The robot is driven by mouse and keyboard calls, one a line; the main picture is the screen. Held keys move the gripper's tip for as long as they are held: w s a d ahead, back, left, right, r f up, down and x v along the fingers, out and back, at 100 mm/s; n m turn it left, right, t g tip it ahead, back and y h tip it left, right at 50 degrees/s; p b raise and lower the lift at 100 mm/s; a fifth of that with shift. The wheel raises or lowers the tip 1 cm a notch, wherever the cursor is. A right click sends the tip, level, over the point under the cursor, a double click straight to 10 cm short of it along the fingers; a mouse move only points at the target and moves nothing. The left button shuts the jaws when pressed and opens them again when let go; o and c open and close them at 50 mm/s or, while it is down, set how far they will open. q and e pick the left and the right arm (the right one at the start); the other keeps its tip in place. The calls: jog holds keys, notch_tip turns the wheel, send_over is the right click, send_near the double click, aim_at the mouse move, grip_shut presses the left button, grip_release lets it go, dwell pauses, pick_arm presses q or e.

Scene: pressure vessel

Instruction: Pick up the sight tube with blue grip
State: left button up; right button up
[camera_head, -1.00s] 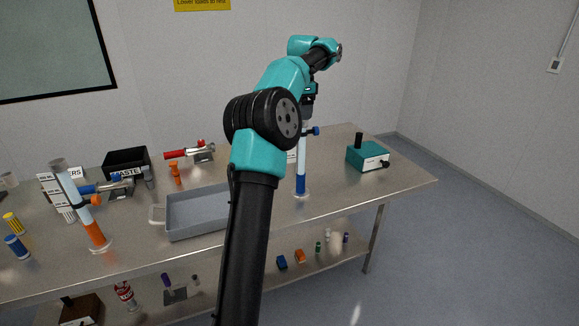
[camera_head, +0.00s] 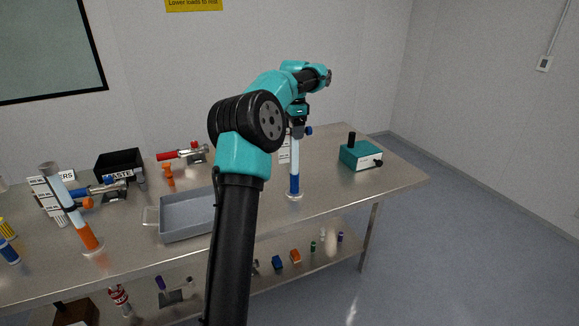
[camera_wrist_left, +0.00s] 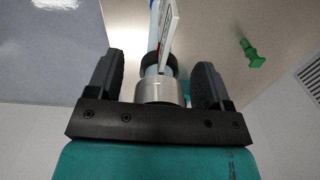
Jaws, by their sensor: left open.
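In the left wrist view, the open fingers (camera_wrist_left: 158,82) stand on either side of the tube's silver end (camera_wrist_left: 160,91), with a gap on both sides.
A grey tray (camera_head: 187,217) lies left of the blue tube, partly behind my arm. A teal box (camera_head: 360,155) stands to its right. A black waste bin (camera_head: 119,164) and a red-handled valve (camera_head: 182,154) are behind. Bench around the tube's base is clear.

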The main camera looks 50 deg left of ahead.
pick_arm(q)
jog(key=shift+f, duration=0.3)
jog(key=shift+c, duration=0.3)
grip_shut()
dwell(0.5)
jog(key=shift+r, duration=0.15)
jog(key=shift+r, duration=1.7)
jog(key=s+d+r, duration=0.1)
jog(key=s+d, duration=0.9)
jog(key=d, duration=0.2)
jog(key=shift+s+r, duration=0.2)
jog(key=shift+s, duration=0.05)
